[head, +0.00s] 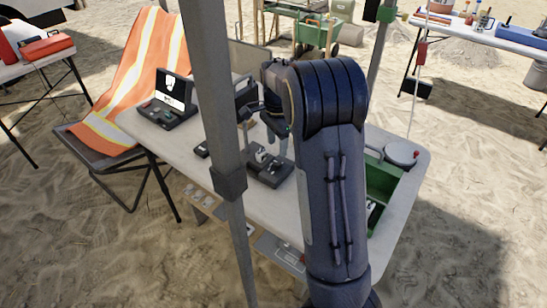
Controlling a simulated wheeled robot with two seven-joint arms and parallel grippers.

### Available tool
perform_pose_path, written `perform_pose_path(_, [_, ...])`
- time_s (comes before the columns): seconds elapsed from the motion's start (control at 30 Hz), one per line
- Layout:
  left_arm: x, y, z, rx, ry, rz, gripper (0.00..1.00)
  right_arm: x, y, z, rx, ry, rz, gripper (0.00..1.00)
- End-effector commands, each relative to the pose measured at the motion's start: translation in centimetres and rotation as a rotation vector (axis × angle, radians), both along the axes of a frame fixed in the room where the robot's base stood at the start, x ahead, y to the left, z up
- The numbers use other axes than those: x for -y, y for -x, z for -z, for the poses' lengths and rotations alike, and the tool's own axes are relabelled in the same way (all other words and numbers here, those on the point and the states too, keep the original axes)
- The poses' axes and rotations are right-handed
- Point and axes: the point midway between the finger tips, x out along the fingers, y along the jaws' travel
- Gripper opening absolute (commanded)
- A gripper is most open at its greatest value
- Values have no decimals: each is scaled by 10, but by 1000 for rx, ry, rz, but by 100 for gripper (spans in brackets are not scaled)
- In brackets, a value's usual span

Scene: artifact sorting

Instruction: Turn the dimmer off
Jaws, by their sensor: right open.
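My right arm comes in from the bottom and bends over the grey table (232,208). My right gripper (275,143) points down over the table, open, with its fingers partly hidden by the arm. Just below it sits a small dark device (268,172) with pale parts on top. It may be the dimmer, but its knob or switch is too small to tell. I cannot tell whether the fingers touch it. My left gripper is out of view.
A metal pole (212,85) stands in front of the table. A dark case with a lit screen (170,97) sits at the table's left, beside a chair with an orange vest (140,75). A green tray (378,180) and a round lidded item (402,153) are at the right.

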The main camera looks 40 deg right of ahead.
Motion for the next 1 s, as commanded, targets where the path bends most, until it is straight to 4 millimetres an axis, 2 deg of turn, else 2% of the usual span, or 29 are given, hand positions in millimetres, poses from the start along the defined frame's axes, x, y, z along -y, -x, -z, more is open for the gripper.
perform_pose_path(0.1, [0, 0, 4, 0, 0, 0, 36, -1, 1, 22, -4, -2, 0, 47])
perform_pose_path(0.33, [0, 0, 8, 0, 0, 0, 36, -1, 1, 55, -2, -4, -3, 47])
perform_pose_path(0.5, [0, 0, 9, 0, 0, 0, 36, -1, 1, 64, 1, -4, -3, 47])
perform_pose_path(0.73, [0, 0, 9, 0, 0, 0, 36, -1, 1, 65, 2, -4, -4, 47])
perform_pose_path(0.77, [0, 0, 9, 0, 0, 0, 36, -1, 1, 65, 1, -4, -4, 45])
perform_pose_path(1.0, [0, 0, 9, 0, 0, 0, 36, -1, 1, 65, 1, -4, -4, 14])
